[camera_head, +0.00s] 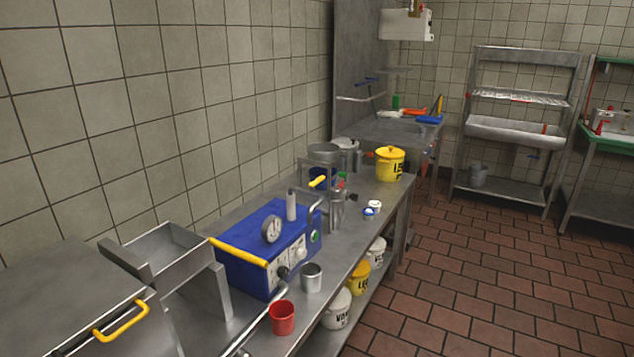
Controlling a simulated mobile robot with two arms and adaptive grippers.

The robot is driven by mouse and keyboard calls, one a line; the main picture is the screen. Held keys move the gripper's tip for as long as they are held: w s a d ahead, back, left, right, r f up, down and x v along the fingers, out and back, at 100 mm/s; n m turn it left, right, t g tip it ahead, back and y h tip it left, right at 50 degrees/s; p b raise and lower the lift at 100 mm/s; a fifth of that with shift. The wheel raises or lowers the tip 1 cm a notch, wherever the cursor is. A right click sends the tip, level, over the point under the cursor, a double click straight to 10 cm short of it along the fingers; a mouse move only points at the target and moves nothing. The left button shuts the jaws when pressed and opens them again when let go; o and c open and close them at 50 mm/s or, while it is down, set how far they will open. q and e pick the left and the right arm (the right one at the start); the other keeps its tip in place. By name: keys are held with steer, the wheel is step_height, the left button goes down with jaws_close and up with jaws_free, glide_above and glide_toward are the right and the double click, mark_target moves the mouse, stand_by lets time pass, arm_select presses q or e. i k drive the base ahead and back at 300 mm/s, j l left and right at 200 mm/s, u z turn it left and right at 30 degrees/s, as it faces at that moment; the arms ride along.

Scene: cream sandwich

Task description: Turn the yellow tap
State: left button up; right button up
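Several yellow handles are in view. A small yellow lever (317,181) sits among the metal pots at the middle of the counter. A long yellow bar (238,251) runs along the top left edge of the blue machine (265,240). A bent yellow handle (122,320) is on the grey metal lid at the lower left. I cannot tell for certain which one is the tap; the small lever looks most like one. Neither of my grippers is in view.
The steel counter (385,210) carries a red cup (282,318), a metal cup (311,277), white-and-blue lids (372,209) and a yellow bucket (389,163). Several tubs stand on the shelf below. The tiled floor (490,285) to the right is clear. A metal rack (515,125) stands at the back.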

mark_target(312, 185)
steer(key=i+l+u, duration=0.15)
steer(key=i+l, duration=0.75)
